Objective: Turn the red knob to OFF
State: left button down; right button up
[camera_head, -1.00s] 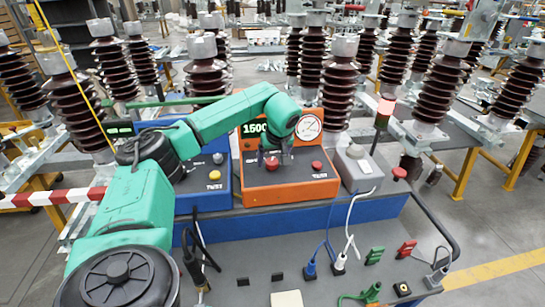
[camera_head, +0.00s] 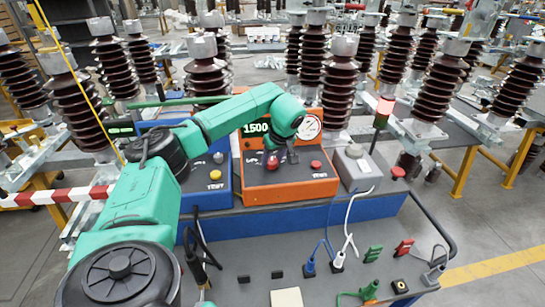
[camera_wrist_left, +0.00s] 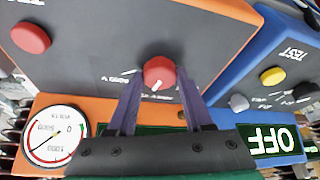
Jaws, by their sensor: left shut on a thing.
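The red knob (camera_head: 271,163) is on the dark front panel of the orange box (camera_head: 292,190), below a display reading 1500. My left gripper (camera_head: 279,157) reaches it from above. In the left wrist view the red knob (camera_wrist_left: 159,72) sits between the two finger tips, and the left gripper (camera_wrist_left: 159,78) is shut on it. A white mark on the knob points down and slightly left in that view. The lettering around the knob is partly hidden by the fingers and too small to read. My right gripper is not in view.
A red button (camera_head: 316,165) is right of the knob, and a round gauge (camera_head: 309,127) is above. A blue box (camera_head: 208,184) with a yellow button stands left, its display reading OFF in the wrist view (camera_wrist_left: 270,140). A grey box (camera_head: 354,168) stands right.

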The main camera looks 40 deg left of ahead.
pick_arm(q)
jog(key=shift+w+r+n+g+p, duration=0.15)
jog(key=shift+n+g+p, duration=0.1)
jog(key=shift+n+p, duration=0.3)
jog(key=shift+s+r+n+g+p, duration=0.1)
jog(key=shift+n+g+p, duration=0.2)
jog(key=shift+n, duration=0.35)
jog(key=shift+w+n+g+p, duration=0.1)
jog(key=shift+n+g+p, duration=0.25)
jog(key=shift+n, duration=0.55)
jog(key=n+g, duration=0.1)
jog(key=n, duration=0.1)
jog(key=shift+w+f+n+p, duration=0.1)
jog(key=shift+n+p, duration=0.3)
jog(key=shift+n+g, duration=0.3)
jog(key=shift+n, duration=0.6)
jog(key=n, duration=0.1)
jog(key=n+b, duration=0.1)
jog(key=shift+w+f+n+g+h, duration=0.1)
jog(key=shift+f+n+g+h, duration=0.05)
jog(key=shift+n+g+h, duration=0.2)
jog(key=shift+a+n+g+h+b, duration=0.1)
jog(key=shift+n+g+h+b, duration=0.2)
jog(key=shift+n+b, duration=0.65)
jog(key=shift+n, duration=0.4)
